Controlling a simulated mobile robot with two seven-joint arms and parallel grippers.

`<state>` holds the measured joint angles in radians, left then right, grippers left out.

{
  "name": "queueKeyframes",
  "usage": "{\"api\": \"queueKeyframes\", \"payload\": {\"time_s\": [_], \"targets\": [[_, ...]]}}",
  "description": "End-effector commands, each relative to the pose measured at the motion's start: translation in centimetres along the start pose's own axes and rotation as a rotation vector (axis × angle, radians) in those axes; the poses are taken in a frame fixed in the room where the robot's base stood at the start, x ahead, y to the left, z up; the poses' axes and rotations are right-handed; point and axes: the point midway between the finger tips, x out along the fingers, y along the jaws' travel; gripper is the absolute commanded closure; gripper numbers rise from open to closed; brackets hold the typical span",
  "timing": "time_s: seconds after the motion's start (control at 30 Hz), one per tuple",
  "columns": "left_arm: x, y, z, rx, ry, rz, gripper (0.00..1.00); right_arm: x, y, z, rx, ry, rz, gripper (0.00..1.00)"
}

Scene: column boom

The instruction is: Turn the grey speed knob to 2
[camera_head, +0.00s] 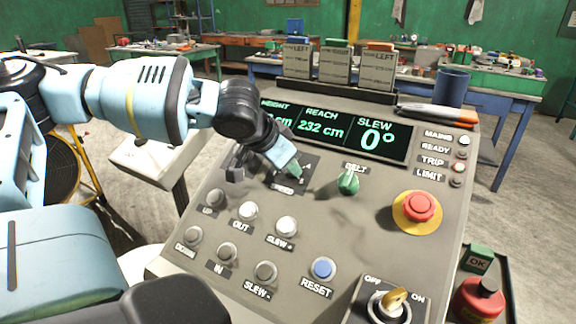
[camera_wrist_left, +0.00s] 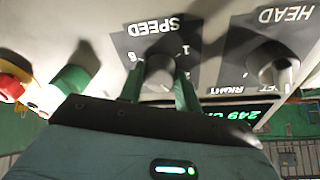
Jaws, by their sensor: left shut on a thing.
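The grey speed knob (camera_wrist_left: 160,70) sits on a dark plate marked SPEED in the left wrist view, which shows the panel upside down. The figures 1, 2 and 6 can be read around it; which one the knob points at I cannot tell. My left gripper (camera_wrist_left: 158,92) is shut on the knob, with one green finger on each side. In the head view my left gripper (camera_head: 290,168) reaches down to the speed plate (camera_head: 303,175) and hides the knob. My right gripper is in neither view.
Close by are the HEAD knob (camera_wrist_left: 272,68) and the green BELT knob (camera_head: 348,182). The sloped panel also has a red stop button (camera_head: 419,207), a blue RESET button (camera_head: 323,268), a key switch (camera_head: 391,303) and several push buttons. A blue mug (camera_head: 452,86) stands behind.

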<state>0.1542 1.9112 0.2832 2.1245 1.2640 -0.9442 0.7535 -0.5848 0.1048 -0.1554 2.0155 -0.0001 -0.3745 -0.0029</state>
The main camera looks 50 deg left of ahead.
Motion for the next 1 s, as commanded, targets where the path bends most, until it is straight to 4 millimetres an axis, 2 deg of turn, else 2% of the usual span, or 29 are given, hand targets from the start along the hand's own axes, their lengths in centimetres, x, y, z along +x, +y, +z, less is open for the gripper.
{"api": "queueKeyframes", "payload": {"time_s": [0.2, 0.5, 1.0], "targets": [[0.2, 0.1, 0.2, -0.185, 0.006, -0.028, 0.89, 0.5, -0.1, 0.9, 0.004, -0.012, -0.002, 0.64], [0.1, 0.2, 0.1, -0.367, 0.015, -0.056, 0.89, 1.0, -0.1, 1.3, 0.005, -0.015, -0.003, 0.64], [0.0, 0.1, 0.1, -0.455, 0.019, -0.069, 0.89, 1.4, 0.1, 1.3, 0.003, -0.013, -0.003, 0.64]]}}
